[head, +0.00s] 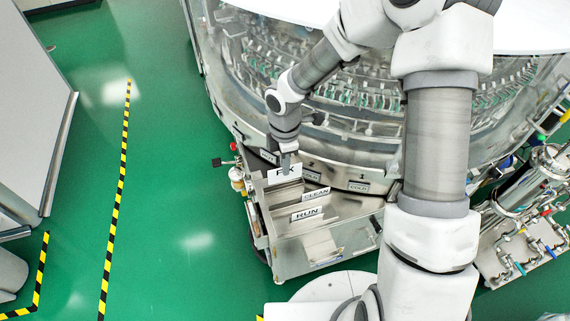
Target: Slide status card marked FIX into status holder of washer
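The washer (330,140) is a large round steel machine with a clear wall and rows of small fittings inside. A white card marked FIX (274,177) stands upright at the washer's front left. My gripper (285,163) points down at its top middle, with a fingertip over part of the lettering. I cannot tell from this angle whether the fingers are closed on the card, or whether its lower edge rests on anything. Cards marked CLEAN (316,194) and RUN (307,214) stand in the steel stand below. I cannot make out which part is the status holder.
The steel stand (325,262) juts out from the washer's front. Small labels, one near COLD (358,186), sit along the washer's rim. Valves and pipes (525,215) are at the right. A grey cabinet (35,100) stands at the left, with open green floor between.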

